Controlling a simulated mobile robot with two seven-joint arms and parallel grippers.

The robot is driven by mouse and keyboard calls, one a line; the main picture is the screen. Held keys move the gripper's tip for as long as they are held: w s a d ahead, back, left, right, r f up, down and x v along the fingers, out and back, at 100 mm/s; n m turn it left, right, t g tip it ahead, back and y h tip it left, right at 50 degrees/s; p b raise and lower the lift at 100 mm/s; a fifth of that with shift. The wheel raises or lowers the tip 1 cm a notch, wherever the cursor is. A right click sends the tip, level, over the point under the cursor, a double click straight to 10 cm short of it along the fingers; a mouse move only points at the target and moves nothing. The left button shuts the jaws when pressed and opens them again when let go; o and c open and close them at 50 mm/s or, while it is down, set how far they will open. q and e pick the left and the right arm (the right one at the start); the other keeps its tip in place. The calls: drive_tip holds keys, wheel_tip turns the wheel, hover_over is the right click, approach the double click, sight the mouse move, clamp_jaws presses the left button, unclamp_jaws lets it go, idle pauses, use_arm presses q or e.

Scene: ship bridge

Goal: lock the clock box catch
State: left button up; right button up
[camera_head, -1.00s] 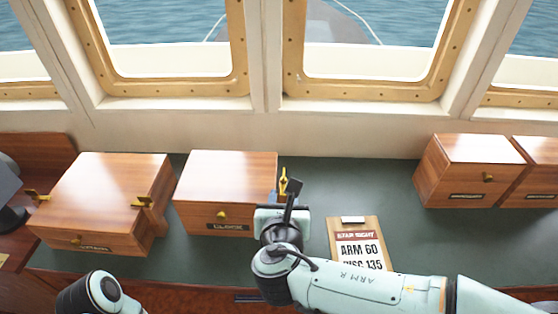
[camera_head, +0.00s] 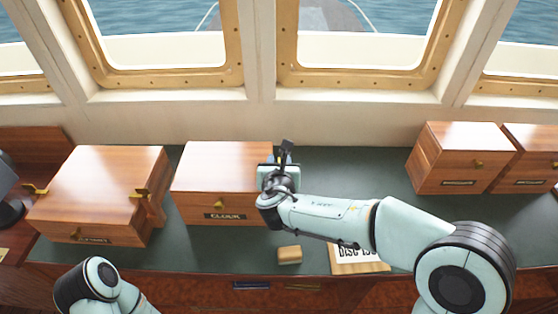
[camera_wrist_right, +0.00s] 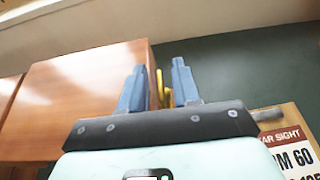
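The clock box (camera_head: 222,158) is a closed wooden box with a small brass knob and a dark "CLOCK" label on its front. It also fills the left of the right wrist view (camera_wrist_right: 80,85). Its brass catch (camera_wrist_right: 161,88) is on the box's right side, mostly hidden by my gripper in the head view. My right gripper (camera_wrist_right: 158,82) is open, with one blue finger on each side of the catch. I cannot tell whether the fingers touch it. My left arm shows at the lower left of the head view, but its gripper is not in view.
Another wooden box (camera_head: 105,172) with brass fittings stands left of the clock box. Two more boxes (camera_head: 462,160) stand at the right. A small tan block (camera_head: 289,254) and a clipboard (camera_head: 343,267) lie near the front edge. The green counter (camera_head: 365,180) is clear between clock box and right boxes.

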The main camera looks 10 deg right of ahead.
clamp_jaws()
